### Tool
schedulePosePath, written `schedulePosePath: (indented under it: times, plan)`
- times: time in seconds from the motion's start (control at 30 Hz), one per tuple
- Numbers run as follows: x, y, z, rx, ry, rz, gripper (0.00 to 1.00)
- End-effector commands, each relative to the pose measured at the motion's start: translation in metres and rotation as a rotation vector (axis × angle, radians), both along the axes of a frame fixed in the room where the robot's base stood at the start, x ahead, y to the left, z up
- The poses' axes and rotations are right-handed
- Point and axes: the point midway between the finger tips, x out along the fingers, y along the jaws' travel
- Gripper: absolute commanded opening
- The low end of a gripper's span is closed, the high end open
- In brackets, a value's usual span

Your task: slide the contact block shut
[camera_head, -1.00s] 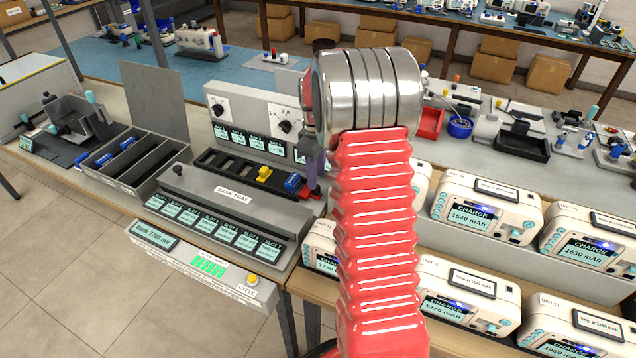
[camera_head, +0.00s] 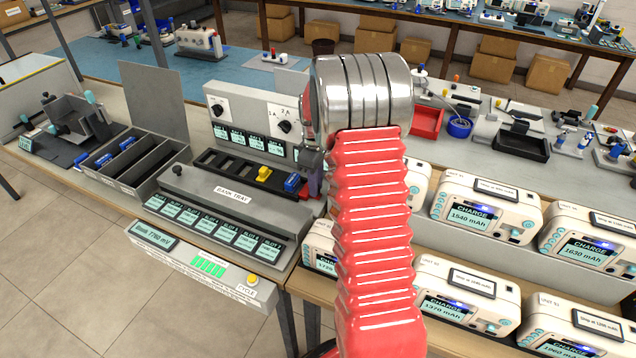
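The bank tray (camera_head: 232,197) is a grey unit with a black slotted strip (camera_head: 222,165) along its top. A yellow piece (camera_head: 264,174) and a blue piece (camera_head: 292,183) sit in the strip's right half. A small red part (camera_head: 304,195) shows at the strip's right end, with a purplish upright part (camera_head: 315,184) beside it. I cannot tell for sure which of these is the contact block. My red ribbed arm and silver wrist stand just right of this end. My gripper is mostly hidden behind the wrist; a small grey part below it may belong to it. Its fingers cannot be made out.
A black compartment bin (camera_head: 150,165) with blue cells stands left of the tray. A panel with two dials (camera_head: 285,126) rises behind it. Several white charge units (camera_head: 486,214) fill the right side. A yellow cycle button (camera_head: 252,279) is at the front.

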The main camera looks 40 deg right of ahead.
Motion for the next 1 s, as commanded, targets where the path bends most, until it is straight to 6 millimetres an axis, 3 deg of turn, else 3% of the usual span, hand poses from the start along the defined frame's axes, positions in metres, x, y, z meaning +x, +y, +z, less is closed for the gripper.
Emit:
schedulePosePath:
  times: [0.2,0.57,0.8,1.0]
  plan:
    - [0.001,-0.001,0.001,-0.003,-0.004,0.000,0.00]
    - [0.002,-0.002,0.001,-0.005,-0.005,0.001,0.00]
    - [0.019,0.008,0.001,-0.006,-0.007,0.001,0.00]
    - [0.020,0.008,0.001,-0.007,-0.008,0.001,0.00]
